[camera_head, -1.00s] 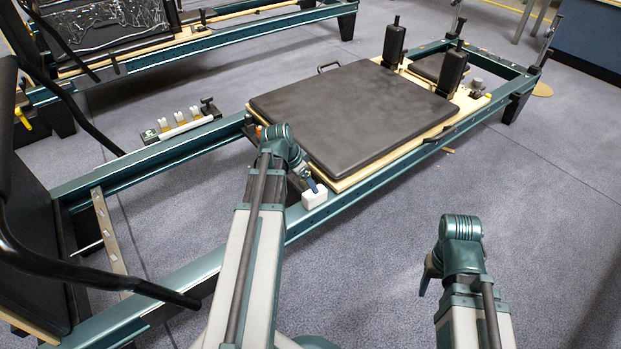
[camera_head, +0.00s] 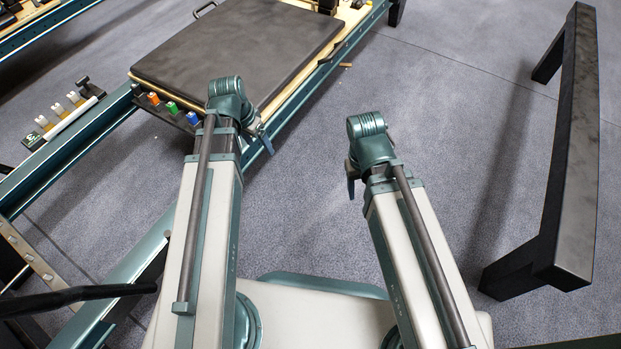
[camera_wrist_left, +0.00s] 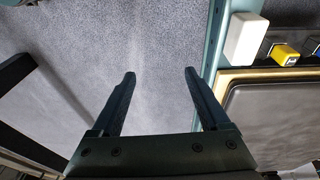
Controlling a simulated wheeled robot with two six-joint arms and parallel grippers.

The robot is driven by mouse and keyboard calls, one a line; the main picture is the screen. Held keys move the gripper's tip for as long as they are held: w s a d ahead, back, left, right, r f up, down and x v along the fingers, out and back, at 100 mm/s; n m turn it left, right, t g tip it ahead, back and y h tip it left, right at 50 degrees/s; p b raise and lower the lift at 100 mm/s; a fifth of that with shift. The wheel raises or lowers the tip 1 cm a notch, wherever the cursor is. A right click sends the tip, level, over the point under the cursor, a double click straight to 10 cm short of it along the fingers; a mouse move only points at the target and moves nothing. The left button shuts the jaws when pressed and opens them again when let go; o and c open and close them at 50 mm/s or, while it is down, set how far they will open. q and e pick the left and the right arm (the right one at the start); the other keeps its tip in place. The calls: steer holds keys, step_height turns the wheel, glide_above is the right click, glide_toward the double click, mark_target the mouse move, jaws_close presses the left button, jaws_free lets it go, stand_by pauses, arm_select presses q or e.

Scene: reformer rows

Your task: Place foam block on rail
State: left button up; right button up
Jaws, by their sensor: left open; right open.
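The foam block (camera_wrist_left: 245,38) is a small white block in the left wrist view. It rests on the teal rail (camera_wrist_left: 217,45) beside the carriage. In the head view the block is not visible, seemingly hidden behind my left arm; the rail (camera_head: 307,91) runs along the carriage's near side. My left gripper (camera_head: 263,138) is at the rail, past the end of my arm. Its fingers (camera_wrist_left: 160,75) are open and empty, with bare floor between them and the block apart to their right. My right gripper (camera_head: 351,182) hangs empty over the floor.
The black-padded carriage (camera_head: 235,50) lies beyond the rail, with coloured spring ends (camera_head: 172,108) at its edge. A dark beam on legs (camera_head: 572,150) stands at the right. A black bar (camera_head: 75,297) crosses the lower left. Floor between my right arm and the beam is clear.

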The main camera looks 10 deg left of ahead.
arm_select(q)
steer(key=s+d+g+y, duration=0.1)
steer(key=s+d, duration=0.4)
steer(key=d, duration=0.3)
steer(key=s+d+g+y, duration=0.1)
steer(key=s+d+y, duration=0.1)
steer(key=s+d, duration=0.3)
steer(key=d, duration=0.4)
steer(key=shift+s+d+f, duration=0.15)
steer(key=shift+s, duration=0.05)
